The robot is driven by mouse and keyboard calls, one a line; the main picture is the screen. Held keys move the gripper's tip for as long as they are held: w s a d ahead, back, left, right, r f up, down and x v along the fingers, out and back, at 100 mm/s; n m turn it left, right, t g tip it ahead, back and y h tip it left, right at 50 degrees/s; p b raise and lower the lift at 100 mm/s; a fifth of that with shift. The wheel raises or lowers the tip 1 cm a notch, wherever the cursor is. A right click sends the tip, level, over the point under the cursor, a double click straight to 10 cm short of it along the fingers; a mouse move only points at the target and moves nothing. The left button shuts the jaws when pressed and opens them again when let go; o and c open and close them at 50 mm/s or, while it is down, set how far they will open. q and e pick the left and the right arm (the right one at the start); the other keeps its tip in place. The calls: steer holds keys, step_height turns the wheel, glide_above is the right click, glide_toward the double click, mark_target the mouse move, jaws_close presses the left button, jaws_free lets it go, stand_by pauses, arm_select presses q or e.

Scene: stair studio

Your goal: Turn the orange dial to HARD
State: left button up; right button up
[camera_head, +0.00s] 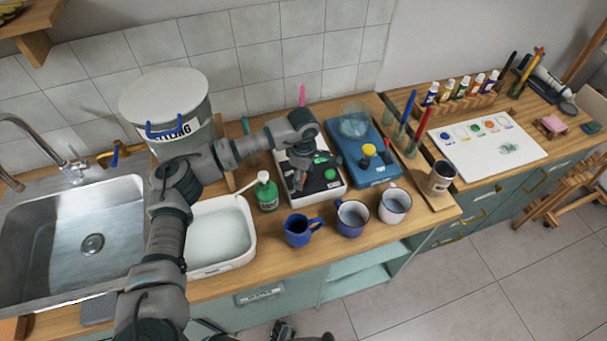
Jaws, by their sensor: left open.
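My left arm reaches in from the lower left and bends over the counter. My left gripper (299,181) points down over the white appliance with a dark top (328,177) and is open. It covers part of that top, where green parts (322,158) show. I cannot make out an orange dial or the word HARD; the dial may be hidden behind the gripper. I cannot tell whether the fingers touch anything. A dark piece at the bottom edge (283,330) may be my right gripper; its jaws cannot be read.
A blue appliance with a yellow knob (369,150) stands to the right. A green bottle (266,192) and a white basin (247,244) are to the left.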

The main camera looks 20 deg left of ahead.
arm_select(q)
steer(key=shift+r, duration=0.35)
step_height(320, 180, up, 11)
steer(key=shift+r, duration=0.1)
stand_by(0.4)
